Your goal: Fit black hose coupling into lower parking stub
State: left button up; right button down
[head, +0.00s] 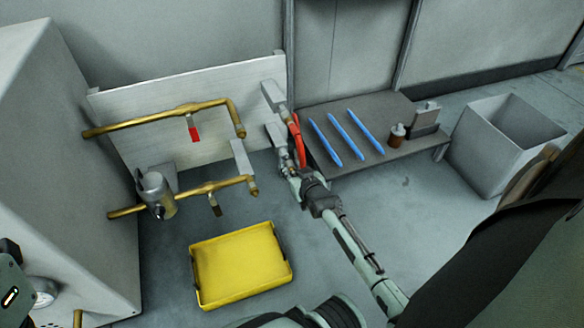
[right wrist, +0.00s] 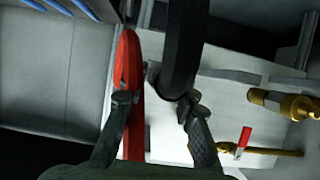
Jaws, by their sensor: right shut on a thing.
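My right gripper (head: 291,170) is in front of the white board's right end, just below the lower pale stub block (head: 276,132). In the right wrist view the gripper (right wrist: 157,103) is shut on a thick black cylinder, the black hose coupling (right wrist: 183,50), which runs between the fingers and out at the top. The coupling's seating against the lower stub is hidden. The upper stub block (head: 272,95) is above.
Brass pipes (head: 160,120) with a red lever (head: 195,134) run along the board (head: 140,97). A silver cylinder (head: 158,195) sits on the lower pipe. A yellow tray (head: 240,292) lies below. A low grey table (head: 368,110) carries blue rods. A grey bin (head: 487,150) stands right.

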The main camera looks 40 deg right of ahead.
jog(key=shift+w+d+b, duration=0.15)
jog(key=shift+w+b, duration=0.1)
jog(key=shift+w, duration=0.4)
jog(key=shift+w+d+b, duration=0.15)
jog(key=shift+w+b, duration=0.05)
jog(key=shift+w, duration=0.45)
jog(key=c, duration=1.1)
grip_release()
jog(key=shift+c, duration=0.2)
jog(key=shift+s, duration=0.25)
jog(key=v, duration=1.1)
jog(key=shift+s+a+r, duration=0.15)
jog(key=shift+s+r, duration=0.1)
